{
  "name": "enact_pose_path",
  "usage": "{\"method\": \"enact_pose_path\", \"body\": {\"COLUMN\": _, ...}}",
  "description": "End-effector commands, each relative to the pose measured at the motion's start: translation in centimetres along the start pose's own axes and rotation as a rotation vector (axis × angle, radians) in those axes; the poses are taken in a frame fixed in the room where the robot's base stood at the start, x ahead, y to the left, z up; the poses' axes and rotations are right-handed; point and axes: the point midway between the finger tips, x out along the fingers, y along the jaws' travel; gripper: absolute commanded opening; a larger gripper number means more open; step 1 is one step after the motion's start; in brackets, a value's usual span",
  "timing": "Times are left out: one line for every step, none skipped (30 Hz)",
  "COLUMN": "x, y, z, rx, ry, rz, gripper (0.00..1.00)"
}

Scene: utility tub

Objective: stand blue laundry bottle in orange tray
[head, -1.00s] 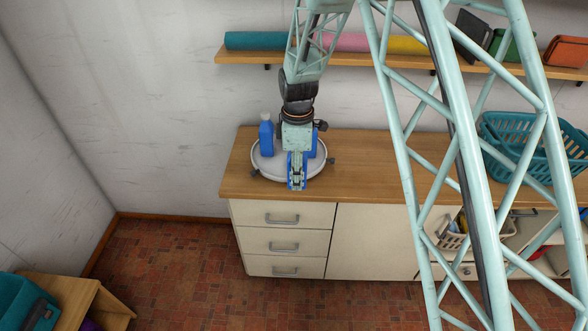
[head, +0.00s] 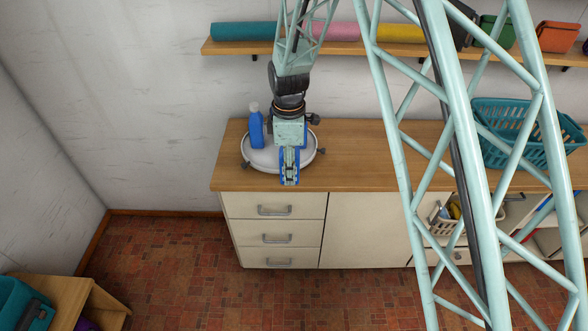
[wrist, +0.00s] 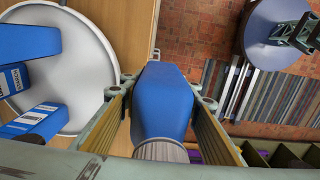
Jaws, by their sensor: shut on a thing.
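My gripper (head: 289,180) is over the front of the round pale tray (head: 255,166) on the wooden counter. In the wrist view it is shut on a blue bottle (wrist: 165,92) with a ribbed grey cap, between both fingers. In the head view the gripper largely hides this bottle. Another blue bottle (head: 256,128) stands upright at the tray's left side. I see no orange tray in either view.
A teal basket (head: 510,125) stands on the right of the counter (head: 370,160), with clear counter between. A wall shelf (head: 330,52) holds rolls and coloured items. A low wooden unit (head: 85,292) is at lower left. My own lattice column crosses the head view.

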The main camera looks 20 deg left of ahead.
Motion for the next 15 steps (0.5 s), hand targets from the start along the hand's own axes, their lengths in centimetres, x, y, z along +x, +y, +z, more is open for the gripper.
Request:
{"method": "enact_pose_path", "body": {"x": 0.0, "y": 0.0, "z": 0.1, "rx": 0.003, "ry": 0.000, "rz": 0.001, "gripper": 0.12}}
{"method": "enact_pose_path", "body": {"x": 0.0, "y": 0.1, "z": 0.1, "rx": 0.006, "ry": 0.000, "rz": 0.001, "gripper": 0.12}}
{"method": "enact_pose_path", "body": {"x": -0.1, "y": 0.1, "z": 0.3, "rx": 0.012, "ry": 0.000, "rz": 0.001, "gripper": 0.12}}
{"method": "enact_pose_path", "body": {"x": -0.1, "y": 0.1, "z": 0.5, "rx": 0.019, "ry": 0.000, "rz": 0.001, "gripper": 0.12}}
{"method": "enact_pose_path", "body": {"x": -0.1, "y": 0.2, "z": 0.7, "rx": 0.026, "ry": 0.000, "rz": 0.001, "gripper": 0.12}}
{"method": "enact_pose_path", "body": {"x": -0.1, "y": 0.2, "z": 1.0, "rx": 0.039, "ry": 0.000, "rz": 0.001, "gripper": 0.12}}
{"method": "enact_pose_path", "body": {"x": -0.1, "y": 0.3, "z": 1.3, "rx": 0.051, "ry": 0.000, "rz": 0.001, "gripper": 0.12}}
{"method": "enact_pose_path", "body": {"x": -0.1, "y": 0.3, "z": 1.6, "rx": 0.066, "ry": 0.000, "rz": 0.001, "gripper": 0.12}}
{"method": "enact_pose_path", "body": {"x": -0.1, "y": 0.4, "z": 2.1, "rx": 0.087, "ry": 0.000, "rz": 0.001, "gripper": 0.12}}
{"method": "enact_pose_path", "body": {"x": -0.1, "y": 0.5, "z": 2.6, "rx": 0.106, "ry": 0.000, "rz": 0.001, "gripper": 0.12}}
{"method": "enact_pose_path", "body": {"x": -0.1, "y": 0.6, "z": 3.1, "rx": 0.128, "ry": 0.000, "rz": 0.001, "gripper": 0.12}}
{"method": "enact_pose_path", "body": {"x": -0.2, "y": 0.7, "z": 3.8, "rx": 0.159, "ry": 0.000, "rz": 0.001, "gripper": 0.12}}
{"method": "enact_pose_path", "body": {"x": -0.2, "y": 0.8, "z": 4.4, "rx": 0.184, "ry": 0.000, "rz": 0.001, "gripper": 0.12}}
{"method": "enact_pose_path", "body": {"x": -0.2, "y": 0.8, "z": 5.0, "rx": 0.211, "ry": 0.000, "rz": 0.001, "gripper": 0.12}}
{"method": "enact_pose_path", "body": {"x": -0.3, "y": 1.0, "z": 6.0, "rx": 0.250, "ry": 0.000, "rz": 0.001, "gripper": 0.12}}
